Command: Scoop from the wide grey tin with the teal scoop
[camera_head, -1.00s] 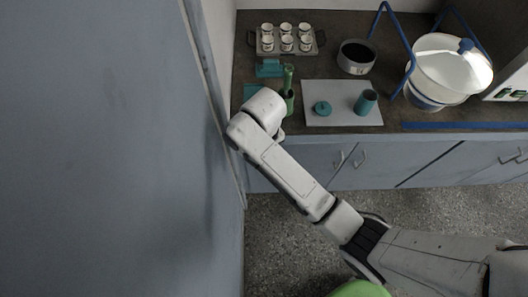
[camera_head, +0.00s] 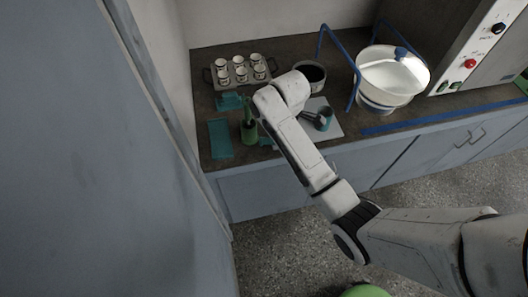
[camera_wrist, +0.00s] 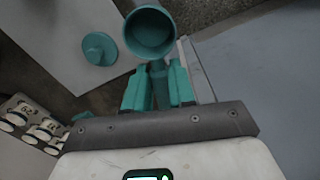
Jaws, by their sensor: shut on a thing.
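In the wrist view, my gripper (camera_wrist: 158,72) is shut on the handle of the teal scoop (camera_wrist: 150,32). The scoop's round cup extends beyond the fingertips and its open mouth faces the camera; it looks empty. In the head view, my arm's end hangs over the left part of the white board, hiding the gripper. The wide grey tin (camera_head: 309,75) stands on the counter behind the board, just right of my arm's end. Its inside looks dark; its left side is partly covered by my arm.
A teal jar (camera_head: 325,117) and, in the wrist view, a teal lid (camera_wrist: 99,48) are on the white board (camera_head: 335,128). A rack of white cups (camera_head: 212,76) stands back left. A green holder (camera_head: 249,132) stands left. A white tub (camera_head: 393,78) with blue bars stands right.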

